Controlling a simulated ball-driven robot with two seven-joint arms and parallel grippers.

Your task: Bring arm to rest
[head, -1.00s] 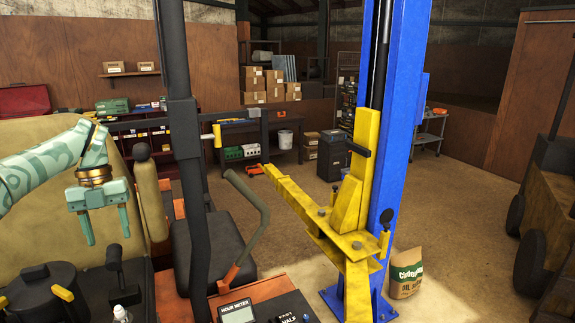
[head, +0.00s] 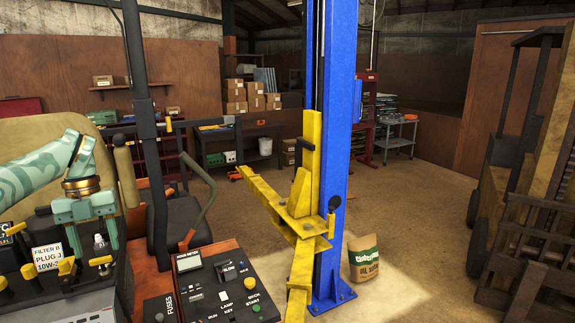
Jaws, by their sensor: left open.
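My left gripper (head: 94,243) is at the left of the head view, at the end of my pale green patterned arm. It points down with its two green fingers apart and nothing held between them. It appears in front of the tan machine body, above dark parts with yellow handles. A small clear bottle with a white cap (head: 99,241) shows between the fingers in the picture; I cannot tell its depth from the gripper. My right gripper is not in view.
A control panel (head: 215,290) with buttons lies right of my gripper. A black post (head: 138,120) and a lever (head: 203,205) stand near it. A blue lift column (head: 338,150) with a yellow arm (head: 270,200) stands mid-view.

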